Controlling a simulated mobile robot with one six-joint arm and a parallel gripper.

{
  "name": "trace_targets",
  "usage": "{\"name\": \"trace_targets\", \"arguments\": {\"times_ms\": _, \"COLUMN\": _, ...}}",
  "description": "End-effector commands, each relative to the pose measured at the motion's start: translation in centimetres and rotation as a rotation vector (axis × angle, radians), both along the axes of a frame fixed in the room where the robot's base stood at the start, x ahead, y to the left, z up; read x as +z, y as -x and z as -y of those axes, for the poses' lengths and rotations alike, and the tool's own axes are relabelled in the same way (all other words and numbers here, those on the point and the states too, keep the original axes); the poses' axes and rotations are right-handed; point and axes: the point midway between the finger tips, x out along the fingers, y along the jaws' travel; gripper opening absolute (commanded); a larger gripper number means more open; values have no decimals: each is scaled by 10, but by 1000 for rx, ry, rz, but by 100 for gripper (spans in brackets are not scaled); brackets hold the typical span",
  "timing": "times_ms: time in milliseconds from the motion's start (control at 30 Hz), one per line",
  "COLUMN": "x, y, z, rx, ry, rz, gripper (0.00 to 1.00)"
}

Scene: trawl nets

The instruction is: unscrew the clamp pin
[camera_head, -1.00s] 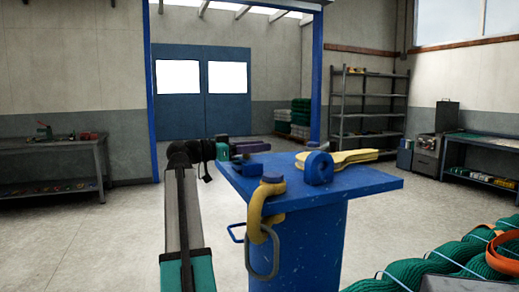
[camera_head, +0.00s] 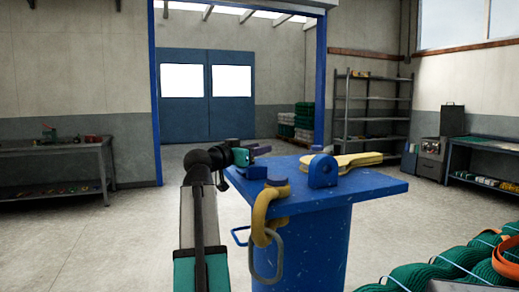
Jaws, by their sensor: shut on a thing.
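My gripper (camera_head: 247,155) is at the end of my arm, over the far left part of the blue stand. It is small in the view and appears shut on a small purple thing (camera_head: 262,150); which object this is, I cannot tell. A blue clamp block (camera_head: 323,172) with a round hole stands on the stand, to the right of my gripper and apart from it. A small dark end (camera_head: 317,148) shows above the block; whether it is the clamp pin, I cannot tell.
The blue stand (camera_head: 365,190) also bears a yellow flat piece (camera_head: 350,162) and a dark green item (camera_head: 256,172) beneath my gripper. A grey link (camera_head: 266,258) hangs from the shackle. Green netting (camera_head: 450,262) lies at lower right. Open floor is on the left.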

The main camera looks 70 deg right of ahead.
Motion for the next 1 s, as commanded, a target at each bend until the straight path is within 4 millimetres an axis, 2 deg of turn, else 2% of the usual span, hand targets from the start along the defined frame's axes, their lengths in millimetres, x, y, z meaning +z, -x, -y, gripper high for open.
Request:
{"name": "trace_targets", "arguments": {"times_ms": 233, "x": -3, "y": -1, "z": 0, "rx": 1, "ry": -4, "rz": 3, "gripper": 10}}
{"name": "trace_targets", "arguments": {"times_ms": 267, "x": -3, "y": -1, "z": 0, "rx": 1, "ry": -4, "rz": 3, "gripper": 36}}
{"name": "trace_targets", "arguments": {"times_ms": 367, "x": -2, "y": 0, "z": 0, "rx": 0, "ry": -3, "rz": 2, "gripper": 52}}
{"name": "trace_targets", "arguments": {"times_ms": 767, "x": -1, "y": -1, "z": -2, "rx": 0, "ry": -2, "rz": 1, "gripper": 52}}
{"name": "trace_targets", "arguments": {"times_ms": 1000, "x": -2, "y": -8, "z": -21, "rx": 1, "ry": -2, "rz": 2, "gripper": 52}}
